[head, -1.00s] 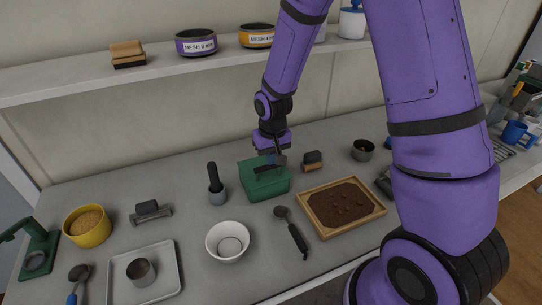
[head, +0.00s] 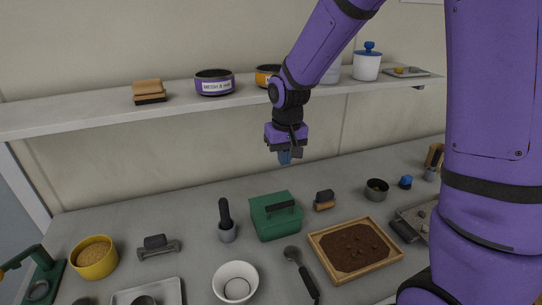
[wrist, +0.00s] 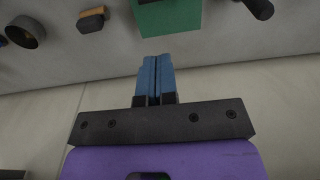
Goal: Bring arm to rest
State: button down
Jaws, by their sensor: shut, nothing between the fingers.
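My gripper (head: 285,157) hangs in the air above the table, in front of the wall and below the shelf front. Its blue fingers are together and hold nothing, as the wrist view (wrist: 157,78) also shows. A green box (head: 275,222) with a dark handle on top stands on the table below my gripper, apart from it. The green box also shows at the top of the wrist view (wrist: 168,16). My purple arm covers the right side of the head view.

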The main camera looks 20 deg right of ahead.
jog(key=s+d+r+t, duration=0.2)
jog(key=s+d+r, duration=0.2)
jog(key=s+r, duration=0.75)
jog(key=s+d+r+t, duration=0.1)
jog(key=s+r, duration=0.2)
jog(key=s, duration=0.3)
jog(key=s+d+r+t, duration=0.1)
jog(key=s+r, duration=0.3)
jog(key=s, duration=0.3)
jog(key=shift+s, duration=0.15)
